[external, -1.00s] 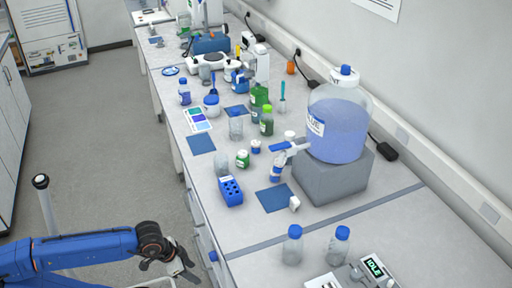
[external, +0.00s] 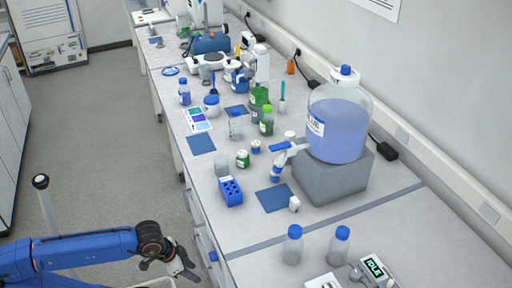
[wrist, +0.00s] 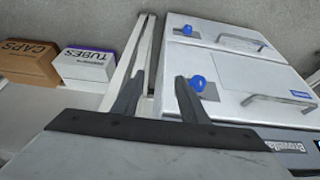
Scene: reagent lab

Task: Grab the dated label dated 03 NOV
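My gripper (external: 184,266) hangs beside the front of the bench, at the lower left in the external view. In the wrist view its two dark fingers (wrist: 160,80) stand apart with nothing between them. No label with a readable 03 NOV date shows in either view. The wrist view faces pale drawer fronts (wrist: 240,70) with bar handles. Two blue round pieces, one upper (wrist: 187,30) and one lower (wrist: 199,83), sit on grey plates on these fronts. The lower one appears close to the right finger; whether they touch cannot be told.
A brown CAPS box (wrist: 28,62) and a white-and-purple TUBES box (wrist: 88,65) show at left in the wrist view. The bench holds a large blue-liquid bottle (external: 337,130), a blue tube rack (external: 231,191) and several bottles. The floor (external: 100,140) left of the bench is clear.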

